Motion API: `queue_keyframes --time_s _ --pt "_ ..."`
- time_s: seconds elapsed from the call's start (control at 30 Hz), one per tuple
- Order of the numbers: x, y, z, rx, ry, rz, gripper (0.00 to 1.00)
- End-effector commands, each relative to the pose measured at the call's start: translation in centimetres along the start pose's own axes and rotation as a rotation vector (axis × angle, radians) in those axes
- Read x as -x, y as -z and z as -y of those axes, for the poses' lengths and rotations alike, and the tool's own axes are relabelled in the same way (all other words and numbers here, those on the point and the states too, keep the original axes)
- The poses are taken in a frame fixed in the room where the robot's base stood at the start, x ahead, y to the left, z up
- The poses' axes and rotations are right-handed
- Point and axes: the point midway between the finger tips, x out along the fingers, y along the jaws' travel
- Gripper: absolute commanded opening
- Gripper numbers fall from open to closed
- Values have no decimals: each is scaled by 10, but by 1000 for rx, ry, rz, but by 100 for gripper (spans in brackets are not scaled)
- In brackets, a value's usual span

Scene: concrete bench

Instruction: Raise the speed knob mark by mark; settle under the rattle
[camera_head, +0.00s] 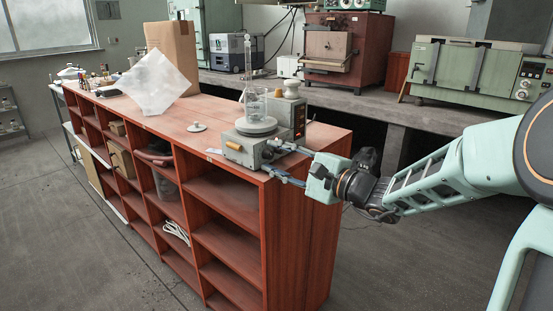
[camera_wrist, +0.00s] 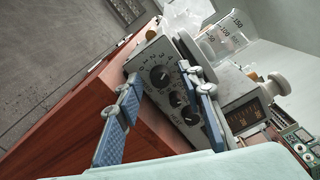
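A grey-green stirrer with a round top plate (camera_head: 256,126) stands at the bench's near right end. A clear beaker (camera_head: 254,104) is on its plate; the beaker also shows in the wrist view (camera_wrist: 222,42). My gripper (camera_head: 268,157) is at the panel, fingers spread, with nothing between the pads. In the wrist view my gripper (camera_wrist: 159,79) has its fingertips either side of the scaled knob, apparently apart from it.
A tall glass flask (camera_head: 248,62), a cardboard box (camera_head: 172,52) and a clear sheet (camera_head: 153,84) are farther back. The wooden bench top (camera_head: 180,118) is mostly clear left of the stirrer.

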Motion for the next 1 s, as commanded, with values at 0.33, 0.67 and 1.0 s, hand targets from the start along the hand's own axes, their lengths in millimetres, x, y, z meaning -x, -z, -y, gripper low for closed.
queue_keyframes --time_s 0.33,0.67,1.0 --pt "0 0 0 0 0 0 0" --pt "0 -2 5 -146 -1 0 0" --pt "1 0 2 -428 0 0 0"
